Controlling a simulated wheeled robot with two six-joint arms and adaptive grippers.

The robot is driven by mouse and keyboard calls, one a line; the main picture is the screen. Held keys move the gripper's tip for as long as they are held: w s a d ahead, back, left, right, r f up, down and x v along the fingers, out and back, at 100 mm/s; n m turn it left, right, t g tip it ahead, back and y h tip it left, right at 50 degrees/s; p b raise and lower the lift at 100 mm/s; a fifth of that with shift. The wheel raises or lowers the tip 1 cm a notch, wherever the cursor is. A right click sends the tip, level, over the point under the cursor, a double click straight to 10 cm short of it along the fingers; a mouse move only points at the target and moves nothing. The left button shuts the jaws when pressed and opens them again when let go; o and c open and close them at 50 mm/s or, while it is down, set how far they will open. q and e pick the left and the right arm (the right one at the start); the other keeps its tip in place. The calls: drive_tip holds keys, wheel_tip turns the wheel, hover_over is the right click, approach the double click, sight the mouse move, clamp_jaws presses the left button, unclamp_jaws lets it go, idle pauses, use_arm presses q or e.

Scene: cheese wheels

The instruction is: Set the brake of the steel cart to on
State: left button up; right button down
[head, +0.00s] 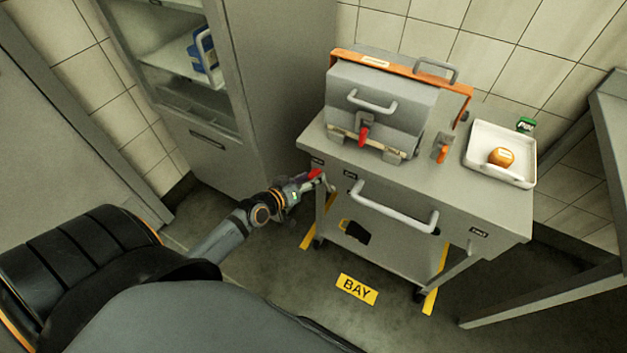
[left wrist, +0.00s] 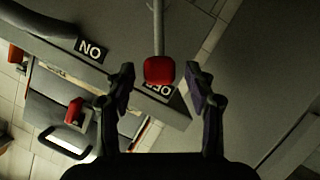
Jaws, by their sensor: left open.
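The steel cart (head: 480,218) stands against the tiled wall. Its brake lever ends in a red knob (head: 314,174) at the cart's left front corner. In the left wrist view, the red knob (left wrist: 159,70) covers part of the OFF label (left wrist: 160,89). The ON label (left wrist: 90,47) shows upside down to the left of the knob. My left gripper (head: 320,183) is open at that corner. In the left wrist view its fingers stand on either side of the knob, with gaps visible. My right gripper is not in view.
A grey machine (head: 375,105) with an orange frame and a white tray (head: 515,178) with an orange ball-like item stand on the cart. The cart's front handle (head: 395,212) juts out right of my gripper. A tall cabinet (head: 220,150) stands at the left. Floor in front shows a BAY sign (head: 356,289).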

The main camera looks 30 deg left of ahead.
use_arm(q)
drive_tip(key=shift+x, duration=0.9)
clamp_jaws()
